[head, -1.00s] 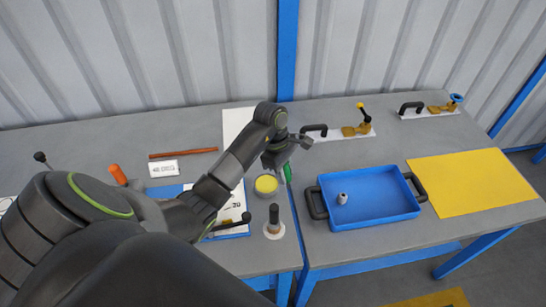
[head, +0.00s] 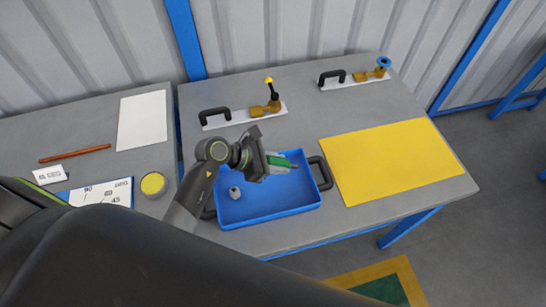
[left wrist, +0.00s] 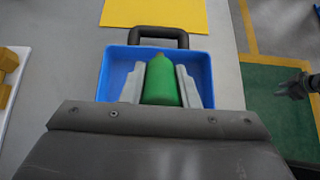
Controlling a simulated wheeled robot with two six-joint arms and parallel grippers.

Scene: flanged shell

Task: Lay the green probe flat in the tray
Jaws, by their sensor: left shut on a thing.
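The green probe (head: 279,161) is held in my left gripper (head: 285,163), which is over the blue tray (head: 270,206). In the left wrist view the green probe (left wrist: 161,84) sits between the two pale fingers, pointing away from the wrist. The tray (left wrist: 203,66) shows behind and below it. The probe looks to be above the tray floor; the exact gap cannot be told. What seems to be my right gripper (left wrist: 297,86) shows at the right edge of the left wrist view, away from the tray; its jaws are too small to read.
A small grey piece (head: 234,193) stands in the tray's left part. A yellow sheet (head: 390,160) lies right of the tray. Behind stand brass fittings (head: 266,108) on white plates with black handles. A yellow-topped round tin (head: 153,184) is on the left table.

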